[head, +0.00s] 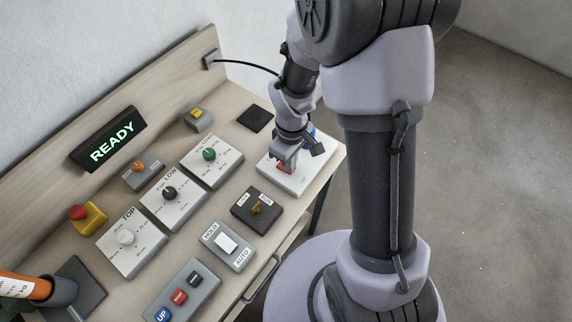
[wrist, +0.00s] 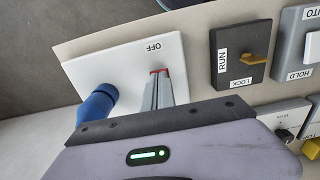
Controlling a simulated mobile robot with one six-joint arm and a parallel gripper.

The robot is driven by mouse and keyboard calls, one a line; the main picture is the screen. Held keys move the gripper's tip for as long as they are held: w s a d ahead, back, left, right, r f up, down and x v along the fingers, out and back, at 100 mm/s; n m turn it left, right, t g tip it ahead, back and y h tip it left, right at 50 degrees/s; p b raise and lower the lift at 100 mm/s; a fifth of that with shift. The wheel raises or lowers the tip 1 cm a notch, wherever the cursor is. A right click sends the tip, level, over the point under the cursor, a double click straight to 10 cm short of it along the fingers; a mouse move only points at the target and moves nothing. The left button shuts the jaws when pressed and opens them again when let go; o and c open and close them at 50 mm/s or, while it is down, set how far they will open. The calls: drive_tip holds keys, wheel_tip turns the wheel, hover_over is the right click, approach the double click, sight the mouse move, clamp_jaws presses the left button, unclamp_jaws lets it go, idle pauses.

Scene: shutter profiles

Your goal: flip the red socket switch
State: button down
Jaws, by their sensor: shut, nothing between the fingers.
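The white socket plate (head: 312,180) lies at the right end of the bench; it also shows in the wrist view (wrist: 115,66). The red switch (head: 284,169) is on this plate, partly hidden by my gripper (head: 289,158). In the wrist view only a thin red strip (wrist: 158,71) shows at the fingertips, beside the "OFF" mark. My gripper is shut and empty, pointing down at the switch. It looks close to or touching it; I cannot tell which. A blue plug (wrist: 97,104) stands in the plate beside my fingers. Which way the switch is tilted is hidden.
A RUN/LOCK key switch (head: 256,208) and a HOLD/AUTO rocker (head: 227,243) sit close by on the bench. Dial boxes, a button box (head: 181,294), a red stop button (head: 77,212) and a READY sign (head: 109,140) stand farther left. The bench edge is just beyond the plate.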

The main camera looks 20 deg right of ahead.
drive_tip(key=shift+f, duration=0.2)
wheel_tip(320, 180, up, 7)
drive_tip(key=p, duration=0.5)
drive_tip(key=shift+r+p, duration=0.1)
drive_tip(key=shift+p, duration=0.25)
